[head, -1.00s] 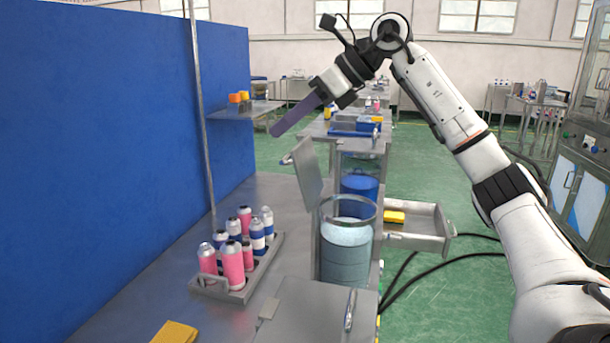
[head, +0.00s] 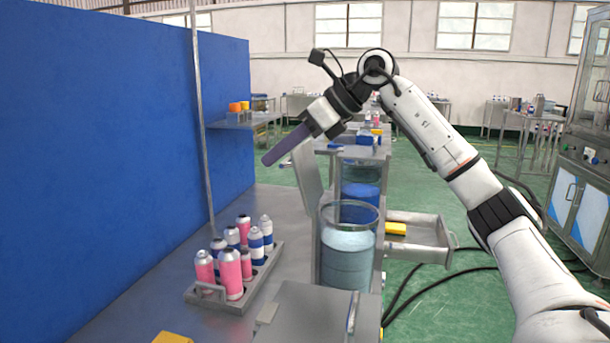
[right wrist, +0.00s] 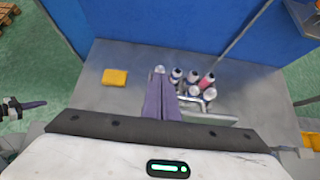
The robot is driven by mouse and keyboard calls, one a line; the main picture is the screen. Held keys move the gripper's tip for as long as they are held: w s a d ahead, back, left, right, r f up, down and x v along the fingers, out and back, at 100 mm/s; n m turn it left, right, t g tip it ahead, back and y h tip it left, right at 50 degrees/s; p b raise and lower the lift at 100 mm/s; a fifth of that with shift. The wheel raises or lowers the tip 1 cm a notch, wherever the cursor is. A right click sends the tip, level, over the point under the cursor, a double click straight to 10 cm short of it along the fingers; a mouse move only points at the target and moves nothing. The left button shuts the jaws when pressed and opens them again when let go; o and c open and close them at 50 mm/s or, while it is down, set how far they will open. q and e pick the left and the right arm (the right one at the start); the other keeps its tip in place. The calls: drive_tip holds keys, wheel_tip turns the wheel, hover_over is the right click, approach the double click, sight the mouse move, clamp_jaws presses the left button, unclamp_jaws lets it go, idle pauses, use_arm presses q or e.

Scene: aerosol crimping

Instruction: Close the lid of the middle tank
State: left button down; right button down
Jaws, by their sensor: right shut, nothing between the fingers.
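The middle tank (head: 347,262) is an open glass cylinder with bluish liquid. Its grey lid (head: 309,181) stands raised, nearly upright, on the tank's left side. My right gripper (head: 268,160) is shut and empty, its purple fingers pointing down-left across the upper part of the lid and partly hiding it. I cannot tell whether they touch. The right wrist view shows the shut fingers (right wrist: 161,99) with a grey plate, seemingly the lid, just right of them. My left gripper (right wrist: 30,104) shows small at the left edge of that view; its jaws are unclear.
A tray (head: 268,270) of pink and blue cans stands left of the tank. A closed grey lid (head: 315,315) with a handle is in front. A blue tank (head: 360,190) stands behind. A blue wall (head: 110,150) bounds the left; an open drawer (head: 425,240) is right.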

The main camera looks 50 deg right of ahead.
sight(298, 154)
drive_tip(key=shift+s+d+f+b, duration=0.1)
drive_tip(key=shift+s+d+b, duration=0.15)
drive_tip(key=shift+s, duration=0.3)
drive_tip(key=shift+s+d+f+b, duration=0.1)
drive_tip(key=shift+s+d+b, duration=0.15)
drive_tip(key=shift+s, duration=0.3)
drive_tip(key=shift+s+d, duration=0.35)
drive_tip(key=shift+s, duration=0.05)
drive_tip(key=shift+s+d+f+b, duration=0.1)
drive_tip(key=shift+s+d+b, duration=0.2)
drive_tip(key=shift+s, duration=0.3)
drive_tip(key=shift+s+d+r+b, duration=0.1)
drive_tip(key=shift+s+d+b, duration=0.2)
drive_tip(key=shift+s, duration=0.35)
drive_tip(key=shift+s+d+f+b, duration=0.1)
drive_tip(key=shift+s+d+b, duration=0.2)
drive_tip(key=shift+s, duration=0.3)
drive_tip(key=shift+s+d+r+p, duration=0.1)
drive_tip(key=shift+r+p, duration=0.5)
drive_tip(key=shift+r, duration=0.05)
drive_tip(key=r+p, duration=0.1)
drive_tip(key=s+r+p, duration=0.1)
drive_tip(key=s+d+r+p, duration=0.1)
drive_tip(key=r, duration=0.1)
drive_tip(key=shift+s, duration=0.15)
